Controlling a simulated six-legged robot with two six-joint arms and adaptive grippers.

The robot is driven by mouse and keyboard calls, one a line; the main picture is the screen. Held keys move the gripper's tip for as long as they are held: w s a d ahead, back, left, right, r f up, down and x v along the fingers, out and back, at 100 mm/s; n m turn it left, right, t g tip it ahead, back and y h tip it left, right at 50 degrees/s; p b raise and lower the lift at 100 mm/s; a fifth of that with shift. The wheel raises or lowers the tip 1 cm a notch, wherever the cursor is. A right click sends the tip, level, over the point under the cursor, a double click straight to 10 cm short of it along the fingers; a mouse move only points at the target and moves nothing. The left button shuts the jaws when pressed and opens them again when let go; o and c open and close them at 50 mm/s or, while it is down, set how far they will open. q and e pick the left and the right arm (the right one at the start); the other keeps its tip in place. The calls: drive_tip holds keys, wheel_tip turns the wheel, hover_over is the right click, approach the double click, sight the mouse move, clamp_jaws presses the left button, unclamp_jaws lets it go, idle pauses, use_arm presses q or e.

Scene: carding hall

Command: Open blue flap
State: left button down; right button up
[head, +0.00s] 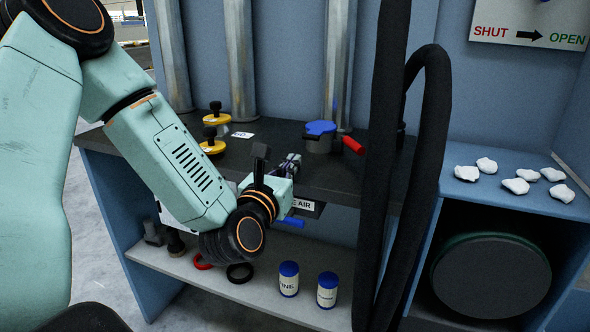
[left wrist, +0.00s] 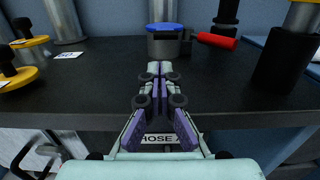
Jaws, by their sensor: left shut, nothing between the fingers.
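The blue flap (head: 321,128) is a flat blue lid on top of a short grey port on the dark bench; it looks closed. It also shows in the left wrist view (left wrist: 165,27), straight ahead beyond my fingertips. My left gripper (head: 292,161) is shut and empty, pointing at the port over the bench's front edge. In the left wrist view its closed fingers (left wrist: 160,70) end just short of the port, seemingly apart from it. My right gripper is not in view.
A red handle (head: 353,145) sits right of the port. Yellow-collared black knobs (head: 213,146) stand to the left. Thick black hoses (head: 425,150) hang at the right. A SHUT-to-OPEN sign (head: 530,24) is on the wall. Blue-capped jars (head: 289,280) stand on the lower shelf.

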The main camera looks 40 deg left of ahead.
sight(303, 165)
use_arm(q)
drive_tip(key=x, duration=0.5)
drive_tip(key=shift+w+d+b, duration=0.1)
drive_tip(key=shift+w+b, duration=0.15)
drive_tip(key=shift+b, duration=0.15)
drive_tip(key=shift+w, duration=0.6)
drive_tip(key=shift+s+r, duration=0.1)
